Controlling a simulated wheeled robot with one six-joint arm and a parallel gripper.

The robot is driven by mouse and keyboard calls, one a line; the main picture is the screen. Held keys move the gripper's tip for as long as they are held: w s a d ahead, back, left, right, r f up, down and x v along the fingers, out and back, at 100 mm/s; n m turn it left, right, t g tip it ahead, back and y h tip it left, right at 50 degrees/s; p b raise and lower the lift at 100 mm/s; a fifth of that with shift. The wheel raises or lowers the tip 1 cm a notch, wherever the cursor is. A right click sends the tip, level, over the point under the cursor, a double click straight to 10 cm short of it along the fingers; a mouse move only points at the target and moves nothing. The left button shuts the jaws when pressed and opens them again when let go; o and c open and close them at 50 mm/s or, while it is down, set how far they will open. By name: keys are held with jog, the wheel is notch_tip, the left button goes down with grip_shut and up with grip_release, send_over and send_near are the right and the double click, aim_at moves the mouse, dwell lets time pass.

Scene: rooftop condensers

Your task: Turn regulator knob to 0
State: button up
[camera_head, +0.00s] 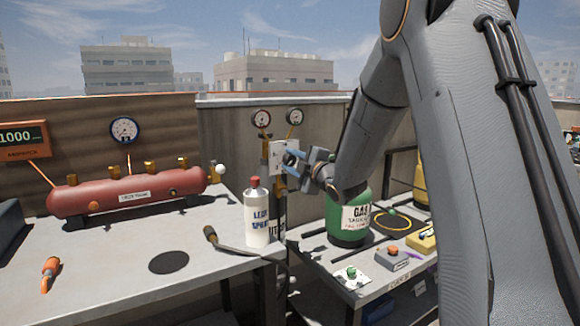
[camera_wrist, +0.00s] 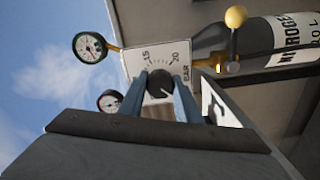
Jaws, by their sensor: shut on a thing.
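The regulator knob (camera_wrist: 159,84) is a dark round knob on a white dial plate (camera_wrist: 145,60) marked with 15, 20 and BAR in the wrist view. My gripper (camera_wrist: 165,85) has its two blue fingers on either side of the knob, shut on it. In the head view my gripper (camera_head: 292,163) is at the white dial plate (camera_head: 276,155), and its fingers hide the knob. The 0 mark is not visible. Two round gauges, the left one (camera_head: 261,118) and the right one (camera_head: 295,116), stand above the plate.
A nitrogen cylinder (camera_wrist: 275,45) with a yellow-knobbed valve is beside the regulator. A leak spray bottle (camera_head: 257,215) stands at the bench edge below my gripper. A green gas cylinder (camera_head: 348,222) stands under my arm. A red tank (camera_head: 125,192) lies on the left bench.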

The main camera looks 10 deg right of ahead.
jog(key=shift+n, duration=0.3)
jog(key=o, duration=1.1)
jog(key=shift+c, duration=0.2)
jog(key=shift+s, duration=0.1)
jog(key=v, duration=0.7)
jog(key=shift+s, duration=0.3)
